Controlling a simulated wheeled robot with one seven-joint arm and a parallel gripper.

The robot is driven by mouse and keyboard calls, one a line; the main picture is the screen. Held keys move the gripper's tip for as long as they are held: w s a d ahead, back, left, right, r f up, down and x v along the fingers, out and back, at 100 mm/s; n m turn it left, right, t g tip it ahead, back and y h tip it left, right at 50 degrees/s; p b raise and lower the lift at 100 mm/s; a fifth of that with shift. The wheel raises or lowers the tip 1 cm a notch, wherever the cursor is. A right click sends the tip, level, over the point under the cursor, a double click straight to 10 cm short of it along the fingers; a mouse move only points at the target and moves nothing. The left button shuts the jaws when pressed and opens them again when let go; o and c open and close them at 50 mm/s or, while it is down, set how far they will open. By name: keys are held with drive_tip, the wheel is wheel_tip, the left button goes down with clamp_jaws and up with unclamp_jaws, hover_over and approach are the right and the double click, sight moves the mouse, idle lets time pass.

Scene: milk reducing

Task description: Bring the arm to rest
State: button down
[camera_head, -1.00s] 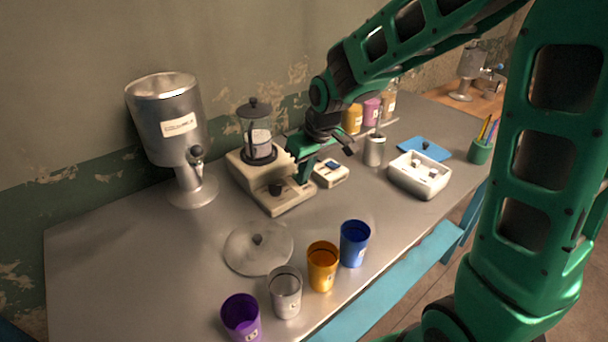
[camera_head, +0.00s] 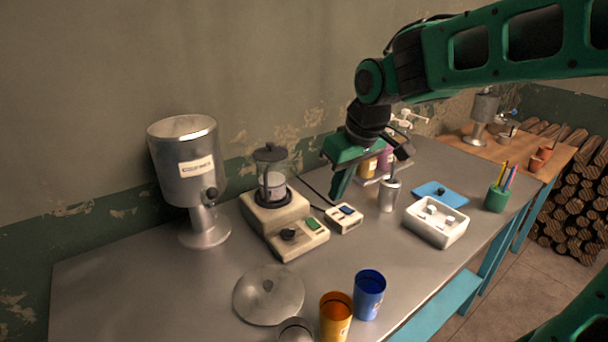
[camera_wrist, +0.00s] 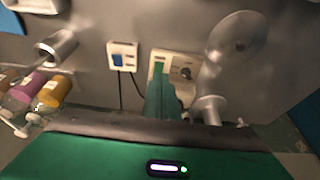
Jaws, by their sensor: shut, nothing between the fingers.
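My gripper (camera_head: 337,195) is green, with its fingers pointing down and shut with nothing between them. It hangs above the table (camera_head: 130,290), near the beige machine with a glass jar (camera_head: 285,220) and the small white switch box (camera_head: 343,218). In the wrist view the gripper (camera_wrist: 160,90) points toward the machine's base, with the switch box (camera_wrist: 122,57) to the left. My green arm reaches in from the upper right. The fingers appear clear of everything around them.
A metal dispenser (camera_head: 185,165) stands at the left. A round lid (camera_head: 268,297), orange cup (camera_head: 335,318) and blue cup (camera_head: 368,295) are in front. A metal canister (camera_head: 389,196), bottles (camera_head: 370,164), white tray (camera_head: 436,222) and green pencil cup (camera_head: 497,198) stand at the right.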

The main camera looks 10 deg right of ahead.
drive_tip(key=s+d+f+m+g+h, duration=0.25)
drive_tip(key=s+d+m, duration=0.25)
drive_tip(key=s+d, duration=0.7)
drive_tip(key=s+d+f+m, duration=0.2)
drive_tip(key=s+d+m, duration=0.1)
drive_tip(key=s, duration=0.3)
drive_tip(key=s+d+f+m+g+y, duration=0.1)
drive_tip(key=s+d+f+m, duration=0.1)
drive_tip(key=s+d, duration=0.3)
drive_tip(key=shift+s+f+m, duration=0.4)
drive_tip(key=shift+s+f, duration=0.05)
drive_tip(key=shift+s, duration=0.6)
drive_tip(key=shift+d, duration=0.1)
drive_tip(key=shift+w+f, duration=0.25)
drive_tip(key=shift+w, duration=0.4)
idle(0.4)
drive_tip(key=c, duration=2.4)
unclamp_jaws()
drive_tip(key=shift+c, duration=0.2)
